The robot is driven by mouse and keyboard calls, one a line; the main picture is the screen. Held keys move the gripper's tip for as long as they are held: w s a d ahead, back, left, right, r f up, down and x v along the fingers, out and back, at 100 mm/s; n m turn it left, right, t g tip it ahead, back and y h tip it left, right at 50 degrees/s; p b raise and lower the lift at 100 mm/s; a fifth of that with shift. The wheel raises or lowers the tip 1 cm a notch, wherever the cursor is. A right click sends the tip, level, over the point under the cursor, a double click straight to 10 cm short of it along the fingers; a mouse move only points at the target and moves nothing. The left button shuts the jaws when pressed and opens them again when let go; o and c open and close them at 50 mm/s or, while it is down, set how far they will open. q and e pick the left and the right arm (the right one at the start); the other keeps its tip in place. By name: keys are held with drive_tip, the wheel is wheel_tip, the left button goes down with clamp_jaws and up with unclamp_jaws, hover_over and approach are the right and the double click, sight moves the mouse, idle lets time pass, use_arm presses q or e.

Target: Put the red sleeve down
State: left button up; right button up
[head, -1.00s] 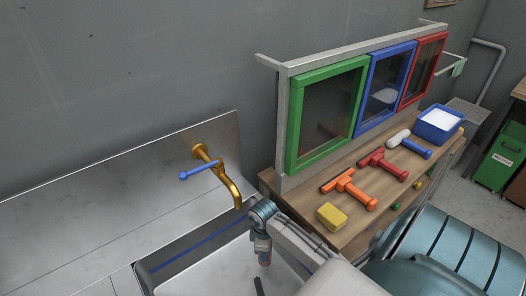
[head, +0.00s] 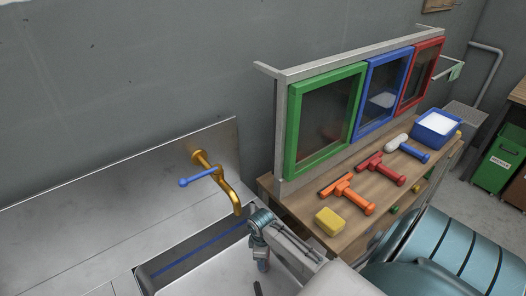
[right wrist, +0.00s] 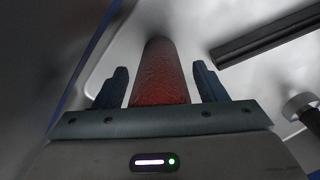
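The red sleeve (right wrist: 160,75) is a rough, dark red cylinder in the right wrist view, pointing away from the gripper. My right gripper (right wrist: 161,84) has one finger on each side of it, with a narrow gap showing on both sides, so it looks open around the sleeve. In the head view my right gripper (head: 262,264) points down into the metal sink (head: 205,278), below the brass tap (head: 231,199). The sleeve cannot be made out there. My left gripper is not in view.
A dark bar (right wrist: 265,38) lies at the upper right in the wrist view. Right of the sink, a wooden counter (head: 300,208) holds a yellow sponge (head: 329,221), orange (head: 350,194) and red (head: 381,169) squeegees, and a blue tub (head: 437,127). Framed panes stand behind.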

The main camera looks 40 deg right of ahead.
wheel_tip(320, 180, up, 12)
drive_tip(key=b, duration=0.2)
drive_tip(key=shift+w+r+b, duration=0.15)
drive_tip(key=shift+b, duration=0.2)
